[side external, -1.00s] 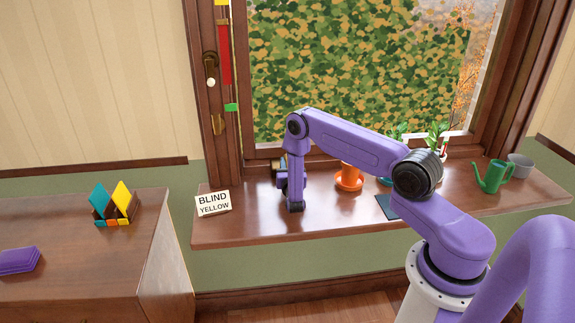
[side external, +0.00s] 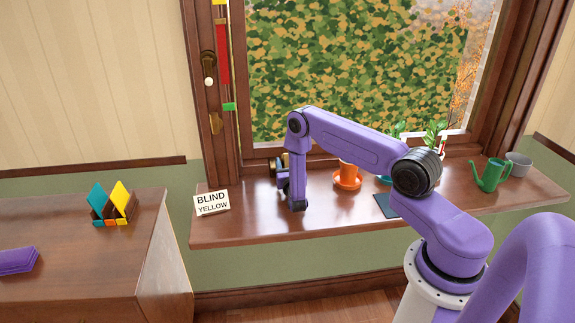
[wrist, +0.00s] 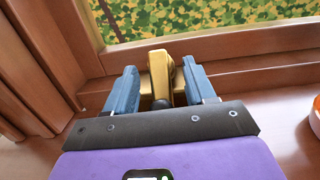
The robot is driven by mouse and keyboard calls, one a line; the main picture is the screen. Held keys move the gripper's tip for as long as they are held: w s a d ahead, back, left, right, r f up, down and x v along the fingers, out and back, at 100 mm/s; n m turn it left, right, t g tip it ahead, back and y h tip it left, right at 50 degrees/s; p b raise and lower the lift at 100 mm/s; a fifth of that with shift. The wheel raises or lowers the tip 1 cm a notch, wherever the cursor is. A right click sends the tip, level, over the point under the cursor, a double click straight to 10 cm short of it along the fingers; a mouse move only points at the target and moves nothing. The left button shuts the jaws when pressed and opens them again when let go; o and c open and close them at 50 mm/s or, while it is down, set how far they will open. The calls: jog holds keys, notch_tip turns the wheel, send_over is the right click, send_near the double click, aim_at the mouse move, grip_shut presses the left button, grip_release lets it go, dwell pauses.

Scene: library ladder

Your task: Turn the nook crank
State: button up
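The brass crank (wrist: 158,72) stands at the lower left corner of the window, above the sill. A dark round knob (wrist: 160,104) shows at its near end. In the side external view the crank (side external: 272,165) is mostly hidden behind my wrist. My gripper (wrist: 160,68) has its two blue fingers spread on either side of the crank. A gap shows on the left; the right finger is very near the brass, and I cannot tell whether it touches. In the side external view my gripper (side external: 282,164) is low over the sill, pointing toward the window.
The sill (side external: 240,230) carries a "BLIND YELLOW" card (side external: 212,202), an orange pot (side external: 347,175), a green watering can (side external: 490,175) and a grey pot (side external: 518,164). A strip with yellow, red and green marks (side external: 223,55) runs up the left frame, beside a handle (side external: 208,70).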

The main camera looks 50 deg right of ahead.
jog(key=v, duration=1.7)
jog(key=shift+s+a, duration=0.1)
jog(key=shift+a, duration=0.15)
jog(key=s+a+r+m+g+h, duration=0.1)
jog(key=s+r+m+g+h, duration=0.15)
jog(key=r+m+g, duration=0.4)
jog(key=s+a+r+m+g+h, duration=0.1)
jog(key=s+r+m+g, duration=0.25)
jog(key=r, duration=0.55)
jog(key=s+a+r+m+g+y, duration=0.1)
jog(key=s+a+r+m+y, duration=0.1)
jog(key=s+a+y, duration=0.5)
jog(key=s+a+r+m+g+y, duration=0.2)
jog(key=s+a+y, duration=0.6)
jog(key=s, duration=0.6)
jog(key=shift+s+r+m+y, duration=0.3)
jog(key=shift+r+y, duration=0.5)
jog(key=shift+y, duration=0.15)
jog(key=shift+a, duration=0.1)
